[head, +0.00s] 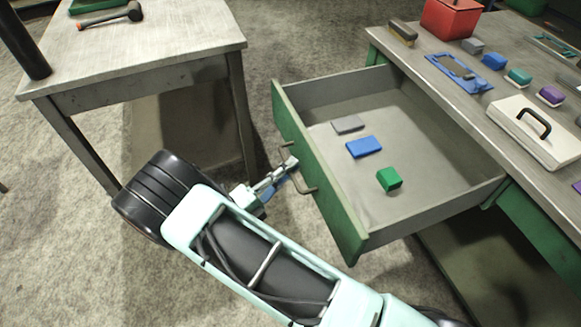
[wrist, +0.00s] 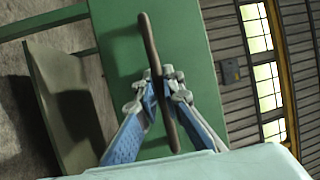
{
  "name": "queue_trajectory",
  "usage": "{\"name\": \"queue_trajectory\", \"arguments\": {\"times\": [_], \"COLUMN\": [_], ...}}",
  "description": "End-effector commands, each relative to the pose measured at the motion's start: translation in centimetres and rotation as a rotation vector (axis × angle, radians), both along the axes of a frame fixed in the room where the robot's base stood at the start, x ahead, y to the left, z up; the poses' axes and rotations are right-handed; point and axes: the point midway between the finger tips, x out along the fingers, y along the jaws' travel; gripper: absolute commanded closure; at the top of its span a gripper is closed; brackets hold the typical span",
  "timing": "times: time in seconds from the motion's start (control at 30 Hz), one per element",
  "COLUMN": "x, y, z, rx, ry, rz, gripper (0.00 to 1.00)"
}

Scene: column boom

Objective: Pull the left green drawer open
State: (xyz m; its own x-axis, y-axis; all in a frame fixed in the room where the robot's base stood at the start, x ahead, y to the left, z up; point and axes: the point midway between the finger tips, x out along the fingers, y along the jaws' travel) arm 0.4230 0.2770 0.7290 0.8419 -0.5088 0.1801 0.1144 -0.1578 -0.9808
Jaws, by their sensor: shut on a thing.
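The left green drawer (head: 318,178) stands pulled far out from the workbench in the head view, its inside open to view. Its green front also shows in the wrist view (wrist: 115,30). The brown bar handle (head: 307,187) is on the drawer's front; in the wrist view the handle (wrist: 150,45) runs up and down between my fingers. My gripper (head: 285,172) is at the handle, and in the wrist view my gripper (wrist: 163,88) is shut on it, one finger on each side. A grey block (head: 348,124), a blue block (head: 364,147) and a green block (head: 389,179) lie inside the drawer.
The workbench top (head: 440,95) holds a red bin (head: 451,18), a brush (head: 403,32), a white case with a black handle (head: 535,130) and several small blocks. A separate table (head: 180,35) with a hammer (head: 112,17) stands at the left. Bare floor lies between them.

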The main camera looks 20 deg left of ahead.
Motion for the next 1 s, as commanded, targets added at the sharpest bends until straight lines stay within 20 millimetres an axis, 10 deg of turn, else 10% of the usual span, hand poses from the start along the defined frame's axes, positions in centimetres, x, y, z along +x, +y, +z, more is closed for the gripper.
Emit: {"name": "queue_trajectory", "arguments": {"times": [0.27,0.63,1.0], "x": [0.0,-0.6,-6.8], "y": [0.0,0.5,4.2], "z": [0.0,-0.2,-1.5], "rx": [0.001,0.001,0.001], "ry": [0.0,-0.001,0.001], "rz": [0.002,0.003,0.004], "gripper": [0.74,0.74,0.74]}}
